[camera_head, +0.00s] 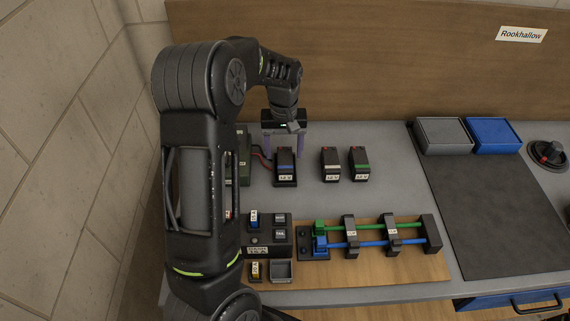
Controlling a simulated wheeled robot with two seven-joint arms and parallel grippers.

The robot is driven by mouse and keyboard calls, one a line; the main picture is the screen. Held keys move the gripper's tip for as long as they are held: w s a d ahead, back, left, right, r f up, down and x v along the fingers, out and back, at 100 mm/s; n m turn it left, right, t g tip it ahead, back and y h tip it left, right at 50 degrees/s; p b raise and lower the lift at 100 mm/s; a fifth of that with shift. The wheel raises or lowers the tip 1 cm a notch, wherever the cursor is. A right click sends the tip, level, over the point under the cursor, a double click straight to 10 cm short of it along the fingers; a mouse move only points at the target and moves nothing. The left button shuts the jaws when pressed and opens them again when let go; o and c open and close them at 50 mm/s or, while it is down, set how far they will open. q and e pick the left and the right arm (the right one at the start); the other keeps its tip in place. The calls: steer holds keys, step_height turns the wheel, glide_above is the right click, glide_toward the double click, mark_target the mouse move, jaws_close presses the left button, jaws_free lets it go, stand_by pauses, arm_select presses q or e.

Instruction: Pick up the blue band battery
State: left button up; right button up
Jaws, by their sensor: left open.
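The blue band battery (285,172) is a dark block with a blue stripe and a pale label. It stands upright on a dark base on the grey bench, at the left of a row of similar blocks. My right gripper is out of view.
A green box (244,160) with a red cable is close on the left. A wooden board (400,268) with rods and blocks lies in front. A dark mat (490,210) is clear.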

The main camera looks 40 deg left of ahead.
mark_target(285, 158)
arm_select(q)
step_height(285, 158, down, 4)
steer(key=shift+w+d+f, duration=0.1)
steer(key=shift+w+f, duration=0.05)
steer(key=shift+f, duration=0.1)
steer(key=shift+c, duration=0.5)
jaws_close()
stand_by(0.6)
